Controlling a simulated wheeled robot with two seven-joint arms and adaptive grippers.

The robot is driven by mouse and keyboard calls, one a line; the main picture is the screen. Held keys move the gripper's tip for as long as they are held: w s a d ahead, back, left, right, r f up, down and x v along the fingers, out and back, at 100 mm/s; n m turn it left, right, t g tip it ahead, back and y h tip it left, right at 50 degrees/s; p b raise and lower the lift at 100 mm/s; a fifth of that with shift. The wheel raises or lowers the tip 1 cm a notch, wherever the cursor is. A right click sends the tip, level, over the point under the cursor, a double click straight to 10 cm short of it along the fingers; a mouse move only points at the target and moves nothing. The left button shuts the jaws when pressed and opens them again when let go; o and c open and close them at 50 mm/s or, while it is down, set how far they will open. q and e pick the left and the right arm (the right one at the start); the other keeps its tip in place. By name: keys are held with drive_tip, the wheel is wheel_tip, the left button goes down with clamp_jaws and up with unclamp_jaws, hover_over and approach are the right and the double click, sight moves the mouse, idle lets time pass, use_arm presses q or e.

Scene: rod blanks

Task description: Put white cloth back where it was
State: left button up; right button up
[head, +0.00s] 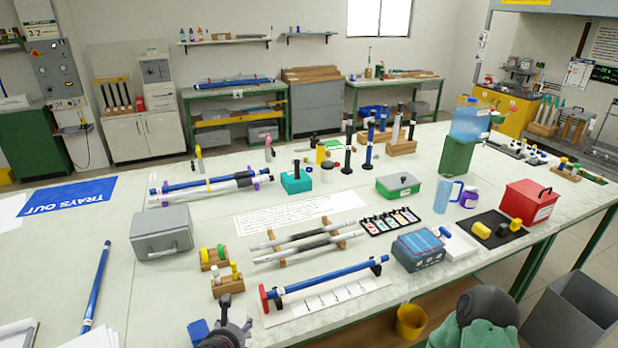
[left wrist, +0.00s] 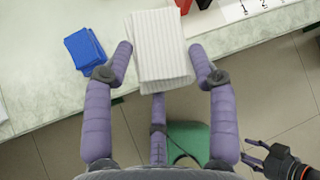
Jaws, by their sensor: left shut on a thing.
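The white cloth (left wrist: 161,35) is a folded, ribbed pad. My left gripper (left wrist: 160,52) is shut on it, with purple fingers at both sides and one under its near end. The cloth overlaps the table's front edge in the left wrist view; its height above the table is unclear. In the head view my left gripper (head: 226,328) is at the bottom edge, and I cannot make out the cloth there. My right gripper (left wrist: 250,152) shows at the lower right of the left wrist view, fingers apart and empty, over the floor.
A folded blue cloth (left wrist: 86,50) lies on the table left of my left gripper. A red-ended stand (head: 264,299) with a blue rod (head: 325,277) is just beyond. Small wooden blocks (head: 228,284) stand behind. The table's left front area (head: 150,300) is largely clear.

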use_arm(q)
drive_tip(key=shift+s, duration=0.4)
drive_tip(key=shift+x, duration=1.1)
drive_tip(key=shift+s+a+f, duration=0.1)
drive_tip(key=shift+f, duration=0.3)
drive_tip(key=shift+w+f, duration=0.3)
drive_tip(key=shift+f, duration=0.25)
drive_tip(key=shift+w+f, duration=0.3)
drive_tip(key=shift+f, duration=0.3)
use_arm(e)
drive_tip(key=shift+s, duration=0.15)
